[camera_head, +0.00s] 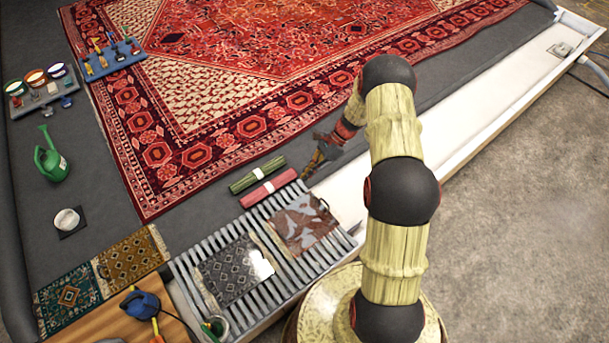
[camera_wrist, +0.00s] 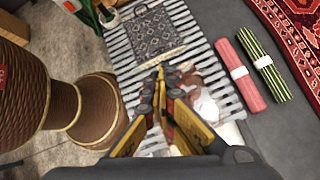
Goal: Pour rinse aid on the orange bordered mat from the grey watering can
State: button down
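Two small mats lie side by side at the lower left of the head view: an orange-brown patterned mat (camera_head: 130,258) and a teal mat (camera_head: 68,297) with an orange medallion. The orange-brown one looks closest to the orange bordered mat. A ring-shaped grey-and-green item (camera_head: 217,326) sits at the slatted rack's near edge; I cannot tell whether it is the grey watering can. The clear watering can in view is green (camera_head: 52,160), at the far left. My gripper (camera_head: 322,150) is above the rack's far end; in the wrist view its fingertips (camera_wrist: 168,73) are close together, with nothing between them.
The slatted rack (camera_head: 172,266) bears a grey patterned mat (camera_head: 228,270) and a stained brown mat (camera_head: 303,222). Red (camera_head: 268,187) and green (camera_head: 257,174) rolls lie beyond it. A blue device (camera_head: 140,303) stands on a wooden top. The large red rug (camera_head: 200,150) fills the back.

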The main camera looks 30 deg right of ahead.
jog(key=shift+s+a+f, duration=0.3)
jog(key=shift+s+a, duration=0.9)
jog(key=shift+a, duration=4.15)
jog(key=shift+s+a+f, duration=0.25)
jog(key=shift+s+a, duration=0.9)
jog(key=shift+a, duration=4.15)
jog(key=shift+w+a+b, duration=0.65)
jog(key=shift+w+a, duration=0.15)
jog(key=shift+w, duration=3.4)
jog(key=w+d+b, duration=0.1)
jog(key=w+d, duration=0.1)
jog(key=d, duration=0.9)
jog(key=w+d+b, duration=0.1)
jog(key=w+d, duration=0.1)
jog(key=d, duration=0.9)
jog(key=shift+w+d, duration=0.35)
jog(key=shift+d, duration=0.05)
